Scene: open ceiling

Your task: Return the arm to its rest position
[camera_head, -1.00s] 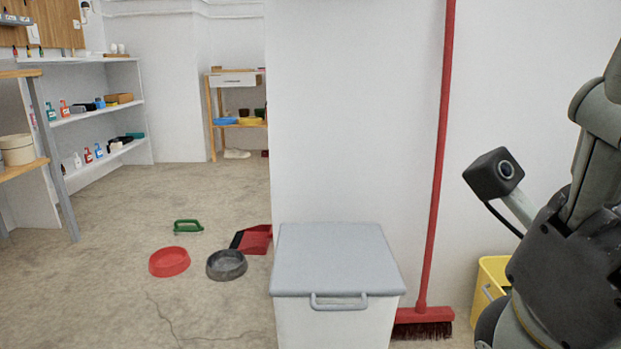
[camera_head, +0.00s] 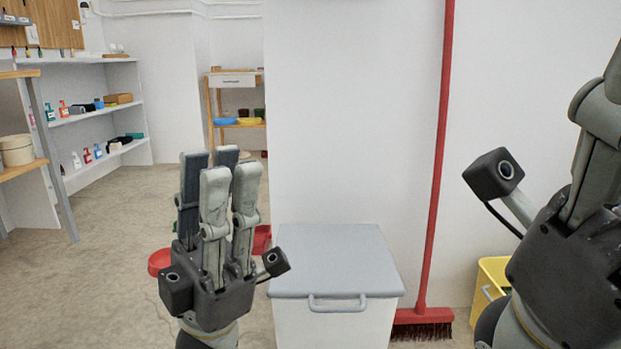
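My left gripper (camera_head: 220,163) stands upright in the lower left-centre of the head view, its fingers pointing up. The fingers are spaced apart and hold nothing; dark inner pads show on the far ones. It hangs in front of the floor, left of the grey-lidded bin. My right gripper (camera_head: 600,130) is large and close at the right edge. Its fingers run out of the picture, so its opening cannot be told. A black camera box sticks out on its left side.
A white bin with a grey lid (camera_head: 335,258) stands in the centre. A red broom (camera_head: 437,160) leans on the wall beside a yellow bin (camera_head: 490,285). A red bowl (camera_head: 158,262) is partly hidden behind my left gripper. Shelves (camera_head: 95,115) stand at the left.

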